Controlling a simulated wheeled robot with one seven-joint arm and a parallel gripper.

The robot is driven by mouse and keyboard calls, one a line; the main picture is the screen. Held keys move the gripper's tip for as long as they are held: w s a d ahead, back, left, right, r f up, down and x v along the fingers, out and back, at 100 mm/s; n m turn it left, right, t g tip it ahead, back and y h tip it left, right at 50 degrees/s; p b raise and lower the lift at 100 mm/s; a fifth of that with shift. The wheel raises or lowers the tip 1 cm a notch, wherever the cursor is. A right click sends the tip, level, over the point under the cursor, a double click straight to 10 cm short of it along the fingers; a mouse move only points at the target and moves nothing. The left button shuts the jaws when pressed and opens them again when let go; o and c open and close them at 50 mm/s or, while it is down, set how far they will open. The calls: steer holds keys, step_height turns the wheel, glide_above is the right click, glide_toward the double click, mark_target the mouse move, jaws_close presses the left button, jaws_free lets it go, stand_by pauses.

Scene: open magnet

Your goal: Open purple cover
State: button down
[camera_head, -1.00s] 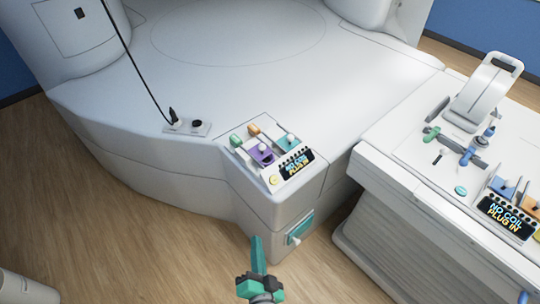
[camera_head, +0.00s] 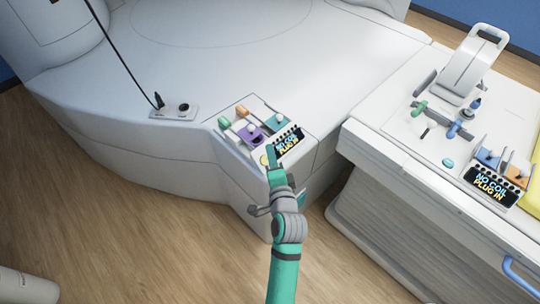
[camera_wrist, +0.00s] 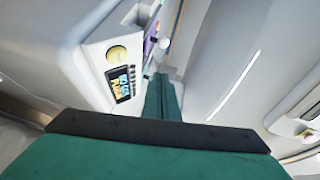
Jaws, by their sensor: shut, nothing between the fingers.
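The purple cover (camera_head: 249,135) is a small purple piece with a pale knob, set in the panel on the near corner of the white machine. A sliver of purple also shows in the wrist view (camera_wrist: 149,45), beyond the display. My gripper (camera_head: 272,157) is shut and empty, with green fingers. In the head view its tips overlap the near edge of the panel, just below and right of the purple cover. In the wrist view the fingers (camera_wrist: 161,92) point toward the panel, right of its display. I cannot tell whether they touch anything.
The display (camera_head: 288,143) sits right of the purple cover. Green (camera_head: 224,123), orange (camera_head: 242,110) and teal (camera_head: 275,120) pieces surround it. A second white console (camera_head: 400,155) stands to the right.

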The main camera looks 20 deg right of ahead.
mark_target(258, 136)
steer(key=x, duration=0.6)
steer(key=shift+w+d, duration=0.2)
steer(key=shift+w, duration=0.05)
steer(key=shift+w+a+f, duration=0.25)
steer(key=shift+w+a, duration=0.45)
steer(key=shift+w, duration=0.3)
steer(key=shift+w+a+f, duration=0.15)
steer(key=shift+w+a, duration=0.25)
steer(key=shift+w, duration=0.2)
